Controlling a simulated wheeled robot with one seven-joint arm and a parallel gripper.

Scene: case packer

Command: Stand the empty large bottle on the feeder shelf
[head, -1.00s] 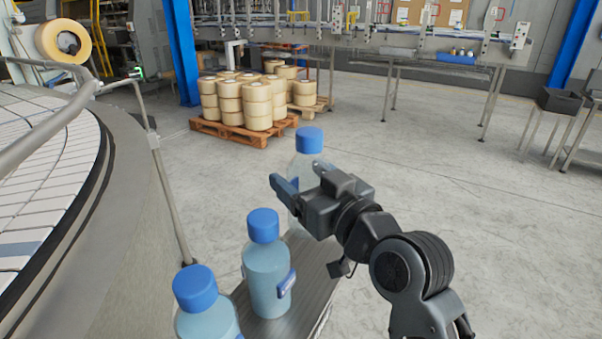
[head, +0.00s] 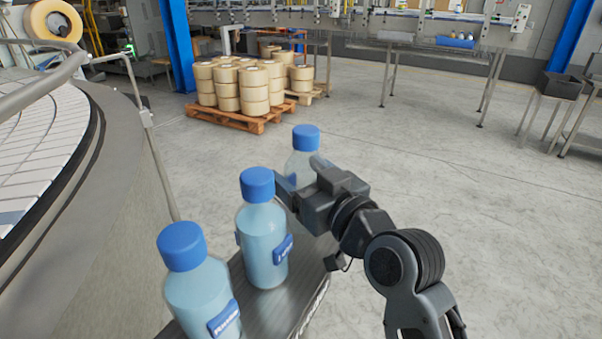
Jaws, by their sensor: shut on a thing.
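My gripper (head: 300,172) is shut on a clear, pale bottle with a blue cap (head: 306,138). The bottle's clear shoulder (head: 302,161) shows between the fingers, and it looks upright. It is at the far end of the narrow dark grey feeder shelf (head: 288,312). My gripper hides its lower part, so I cannot tell whether its base touches the shelf. Two bluish bottles with blue caps and blue labels, a middle one (head: 262,240) and a nearer one (head: 203,299), stand upright on the shelf in line with it.
A large round table (head: 110,190) with a grey rim and rail fills the left. A pallet (head: 240,119) of stacked tape rolls stands on the floor behind. A conveyor (head: 430,42) runs along the back. The floor right of my arm is clear.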

